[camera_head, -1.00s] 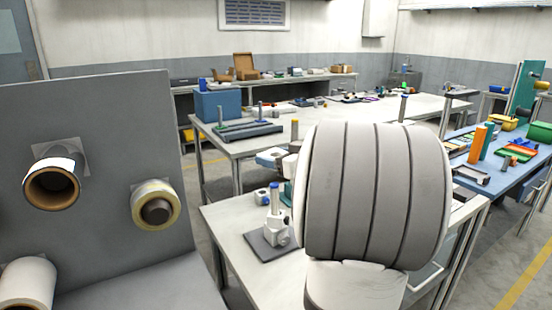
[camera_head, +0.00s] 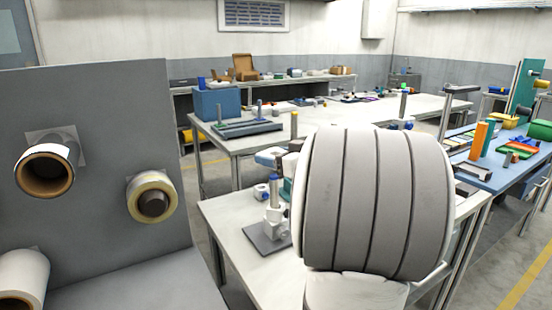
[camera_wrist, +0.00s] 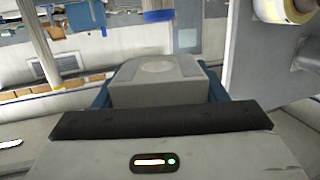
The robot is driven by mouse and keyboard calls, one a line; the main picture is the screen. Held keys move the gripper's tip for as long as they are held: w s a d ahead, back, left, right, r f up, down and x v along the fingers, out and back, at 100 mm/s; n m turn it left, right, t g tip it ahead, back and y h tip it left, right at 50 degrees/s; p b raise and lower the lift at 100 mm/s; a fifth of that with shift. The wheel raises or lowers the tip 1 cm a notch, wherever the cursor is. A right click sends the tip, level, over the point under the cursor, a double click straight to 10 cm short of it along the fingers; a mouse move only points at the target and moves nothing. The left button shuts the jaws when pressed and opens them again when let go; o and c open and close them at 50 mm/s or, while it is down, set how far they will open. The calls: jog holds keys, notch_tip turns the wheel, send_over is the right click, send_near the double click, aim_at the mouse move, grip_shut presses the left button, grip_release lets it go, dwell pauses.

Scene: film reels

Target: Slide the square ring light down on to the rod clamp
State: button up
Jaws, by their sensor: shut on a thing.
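In the wrist view, my gripper (camera_wrist: 158,74) has a blue finger on either side of a pale grey block with a faint round face. I take this block (camera_wrist: 158,93) to be the square ring light, and the fingers are shut on it. In the head view, my large pale arm link fills the right centre and neither gripper nor light can be seen. The rod clamp (camera_head: 275,223) is a pale stand with an upright, blue-topped rod on a dark base plate. A blue cylinder (camera_wrist: 158,15), perhaps the rod top, shows beyond the block, apart from it.
A grey panel (camera_head: 100,130) with film rolls on pegs stands close on the left. The pale bench (camera_head: 232,215) bears the stand, with small parts behind it. Other benches stand farther back. The bench's left front is clear.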

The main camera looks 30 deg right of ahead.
jog(key=shift+f+b, duration=1.35)
jog(key=shift+b, duration=0.5)
jog(key=shift+f, duration=0.1)
jog(key=b, duration=0.7)
send_over(278, 203)
jog(key=w, duration=0.1)
jog(key=shift+f, duration=2.4)
jog(key=shift+b, duration=0.3)
jog(key=shift+f+b, duration=2.5)
jog(key=shift+b, duration=1)
jog(key=shift+f+b, duration=0.55)
jog(key=shift+b, duration=0.55)
jog(key=o, duration=1.2)
jog(key=shift+c, duration=0.2)
